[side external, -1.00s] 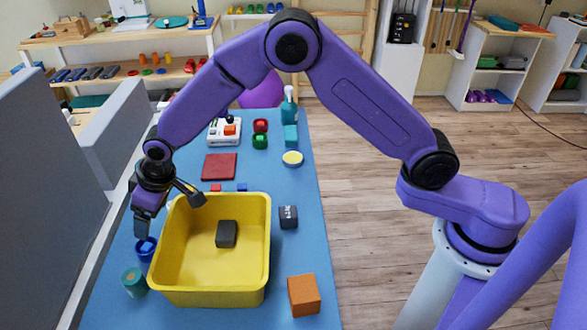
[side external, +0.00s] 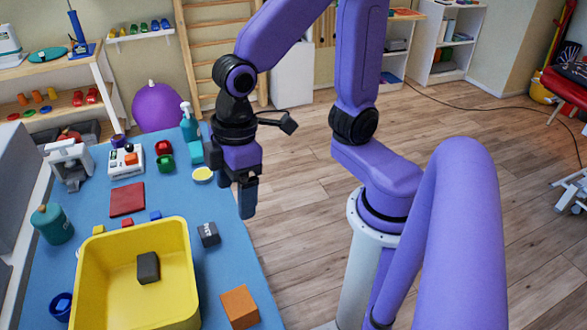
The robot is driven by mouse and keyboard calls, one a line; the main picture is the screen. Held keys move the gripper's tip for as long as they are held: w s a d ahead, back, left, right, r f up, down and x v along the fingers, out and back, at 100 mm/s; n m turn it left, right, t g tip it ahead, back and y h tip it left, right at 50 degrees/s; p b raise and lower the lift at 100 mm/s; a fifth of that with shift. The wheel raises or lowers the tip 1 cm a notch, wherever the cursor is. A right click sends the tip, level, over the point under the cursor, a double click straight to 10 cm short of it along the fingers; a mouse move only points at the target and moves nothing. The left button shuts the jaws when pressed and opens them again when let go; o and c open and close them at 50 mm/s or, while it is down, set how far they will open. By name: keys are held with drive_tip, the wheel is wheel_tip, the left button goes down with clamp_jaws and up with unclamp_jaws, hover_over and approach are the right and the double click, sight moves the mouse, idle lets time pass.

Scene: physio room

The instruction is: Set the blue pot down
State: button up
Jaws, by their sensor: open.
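The blue pot (side external: 60,307) stands on the blue table top at the lower left, just left of the yellow bin (side external: 190,290). Its open top shows, with a lighter blue patch inside, and the picture's bottom edge is close below it. My gripper (side external: 247,205) is well away from the pot, up and to the right, pointing down near the table's right edge. It is open with nothing seen between its fingers; the gap is hard to make out from this side.
A dark block (side external: 148,267) lies in the bin. A teal lidded jar (side external: 52,224) stands behind the pot. A dark cube (side external: 208,234) and an orange block (side external: 240,306) lie right of the bin. A red pad (side external: 127,199) and a yellow-topped disc (side external: 203,174) lie farther back.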

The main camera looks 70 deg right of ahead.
drive_tip(key=s+d+n, duration=0.1)
drive_tip(key=s+d, duration=0.8)
drive_tip(key=shift+g+h, duration=0.3)
